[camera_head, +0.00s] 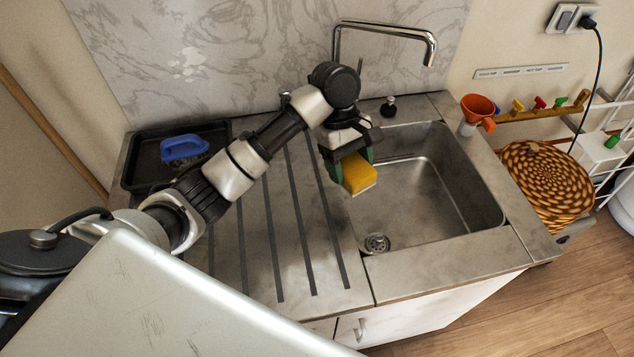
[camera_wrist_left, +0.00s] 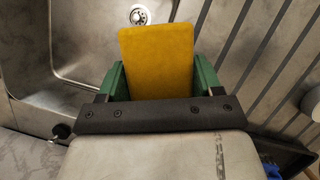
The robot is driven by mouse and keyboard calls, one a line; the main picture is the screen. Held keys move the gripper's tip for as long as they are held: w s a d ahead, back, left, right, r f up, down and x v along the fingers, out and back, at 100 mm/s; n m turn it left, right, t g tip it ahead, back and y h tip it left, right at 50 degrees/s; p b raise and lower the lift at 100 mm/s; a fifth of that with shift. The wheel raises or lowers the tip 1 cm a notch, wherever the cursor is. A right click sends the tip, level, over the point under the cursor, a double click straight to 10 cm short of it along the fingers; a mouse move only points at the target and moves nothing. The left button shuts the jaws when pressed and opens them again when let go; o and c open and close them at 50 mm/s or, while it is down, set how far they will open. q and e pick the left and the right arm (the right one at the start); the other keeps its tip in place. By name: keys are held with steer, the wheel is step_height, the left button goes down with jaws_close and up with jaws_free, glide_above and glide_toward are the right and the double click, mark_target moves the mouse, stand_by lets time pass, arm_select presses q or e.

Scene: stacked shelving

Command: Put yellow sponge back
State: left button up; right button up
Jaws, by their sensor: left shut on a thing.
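My right gripper is not in view.
The metal sink (camera_head: 440,190) is empty, with a faucet (camera_head: 385,30) behind. A black tray (camera_head: 143,172) holding a blue-handled brush (camera_head: 184,147) lies at the drainboard's far left. An orange funnel (camera_head: 478,106) and a patterned round mat (camera_head: 545,185) are at the right.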

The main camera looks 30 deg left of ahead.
arm_select(q)
steer(key=p, duration=0.1)
glide_above(309, 189)
steer(key=a, duration=0.1)
steer(key=f, duration=0.6)
steer(key=shift+w+f, duration=0.1)
steer(key=shift+w, duration=0.2)
steer(key=shift+f, duration=2)
steer(key=shift+p, duration=0.3)
steer(key=o, duration=0.9)
steer(key=shift+f, duration=0.1)
steer(key=shift+c, duration=0.2)
steer(key=b+v, duration=0.1)
steer(key=v, duration=1.1)
steer(key=shift+b, duration=0.4)
